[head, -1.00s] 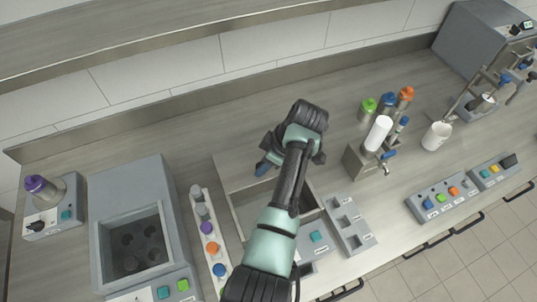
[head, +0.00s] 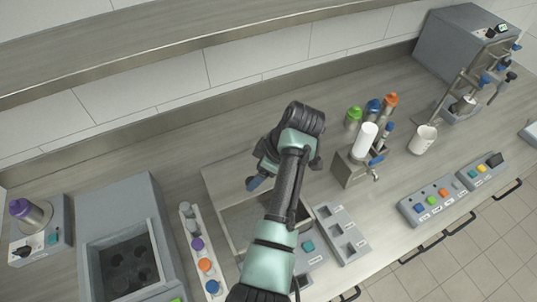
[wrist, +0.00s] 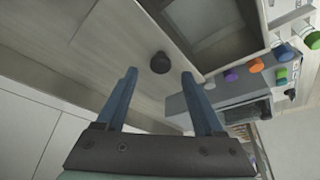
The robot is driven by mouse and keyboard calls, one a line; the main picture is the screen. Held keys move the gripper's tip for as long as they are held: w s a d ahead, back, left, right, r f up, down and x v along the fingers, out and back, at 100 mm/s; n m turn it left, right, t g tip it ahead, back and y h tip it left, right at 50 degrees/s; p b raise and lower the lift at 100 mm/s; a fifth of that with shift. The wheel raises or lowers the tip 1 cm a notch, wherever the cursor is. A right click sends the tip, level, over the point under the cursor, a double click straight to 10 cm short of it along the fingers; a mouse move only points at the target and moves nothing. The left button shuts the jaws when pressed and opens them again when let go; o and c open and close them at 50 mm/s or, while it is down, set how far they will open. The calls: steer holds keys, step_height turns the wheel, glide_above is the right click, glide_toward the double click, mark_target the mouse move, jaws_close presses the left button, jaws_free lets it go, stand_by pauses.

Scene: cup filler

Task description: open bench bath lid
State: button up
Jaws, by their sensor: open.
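In the head view, the bench bath (head: 208,192) stands under my arm, a grey box with its rectangular basin partly uncovered. A flat pale panel (head: 228,178), which looks like the lid, lies behind the basin opening. The wrist view shows a round dark knob (wrist: 160,62) on this panel, beside the open basin (wrist: 208,30). My gripper (head: 258,180) is above the panel, its blue fingers apart and empty. In the wrist view the knob appears between and just beyond the fingertips (wrist: 159,74); I cannot tell the remaining distance. My arm hides part of the bath.
A second bath with a dark well (head: 128,265) stands at left, beside a rack of coloured caps (head: 203,255). Right are a tray with square recesses (head: 342,235), a dispenser (head: 357,160), coloured bottles (head: 372,110) and a white cup (head: 423,139).

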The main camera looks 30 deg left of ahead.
steer(key=v, duration=1)
steer(key=shift+p, duration=0.35)
steer(key=shift+f, duration=0.1)
